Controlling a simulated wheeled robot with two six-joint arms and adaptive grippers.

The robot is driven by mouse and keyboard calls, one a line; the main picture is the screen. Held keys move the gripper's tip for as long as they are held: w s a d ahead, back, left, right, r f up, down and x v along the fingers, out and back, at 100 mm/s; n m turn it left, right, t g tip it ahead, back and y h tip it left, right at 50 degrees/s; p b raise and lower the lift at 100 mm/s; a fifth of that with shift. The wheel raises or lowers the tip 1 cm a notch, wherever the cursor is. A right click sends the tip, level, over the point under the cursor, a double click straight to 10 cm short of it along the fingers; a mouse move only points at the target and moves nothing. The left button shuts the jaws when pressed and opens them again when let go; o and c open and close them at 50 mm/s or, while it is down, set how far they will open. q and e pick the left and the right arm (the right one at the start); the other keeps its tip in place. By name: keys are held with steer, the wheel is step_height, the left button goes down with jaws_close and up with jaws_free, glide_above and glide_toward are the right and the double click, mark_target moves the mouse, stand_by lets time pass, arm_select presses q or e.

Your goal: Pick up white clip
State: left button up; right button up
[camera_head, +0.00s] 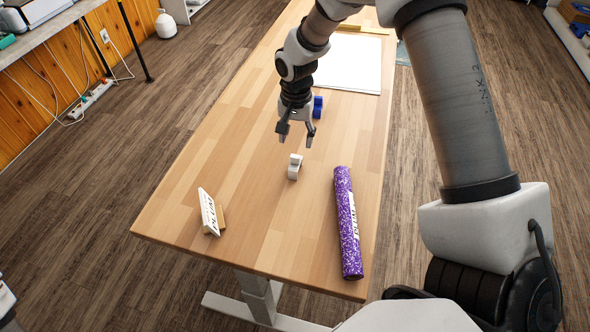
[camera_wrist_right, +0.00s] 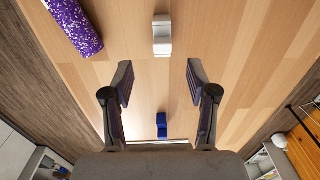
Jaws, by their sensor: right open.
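The white clip (camera_head: 294,167) lies on the wooden table in the head view, near the middle. It also shows at the top centre of the right wrist view (camera_wrist_right: 162,37). My right gripper (camera_head: 297,142) is open and empty above the table, a little beyond the clip and apart from it. In the right wrist view its two fingers (camera_wrist_right: 159,85) are spread wide, and the clip lies beyond the fingertips, roughly centred between them. My left gripper does not show; only a small part of my body is at the lower left edge.
A blue clip (camera_head: 318,107) stands behind my right gripper, near a white sheet (camera_head: 348,64). A purple speckled roll (camera_head: 347,222) lies right of the white clip. A small sign (camera_head: 210,212) stands at the front left. The wooden table (camera_head: 245,150) is clear left of the clip.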

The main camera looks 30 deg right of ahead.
mark_target(295, 156)
steer(key=f, duration=0.2)
steer(key=w+f, duration=0.1)
steer(key=f, duration=0.1)
steer(key=shift+d+p, duration=0.35)
steer(key=shift+p, duration=0.05)
steer(key=shift+s+f+p, duration=0.1)
steer(key=shift+f+p, duration=0.2)
steer(key=shift+f, duration=0.1)
steer(key=f, duration=0.2)
steer(key=f+p, duration=0.1)
steer(key=f, duration=0.1)
steer(key=shift+s+a, duration=0.1)
steer(key=shift+a, duration=0.1)
steer(key=shift+w+d+f, duration=0.1)
steer(key=shift+w+f, duration=0.1)
steer(key=shift+f, duration=0.15)
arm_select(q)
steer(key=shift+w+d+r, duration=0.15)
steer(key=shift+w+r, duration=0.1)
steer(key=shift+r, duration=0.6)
arm_select(e)
steer(key=shift+s+r, duration=0.1)
steer(key=shift+r, duration=0.05)
steer(key=c, duration=1)
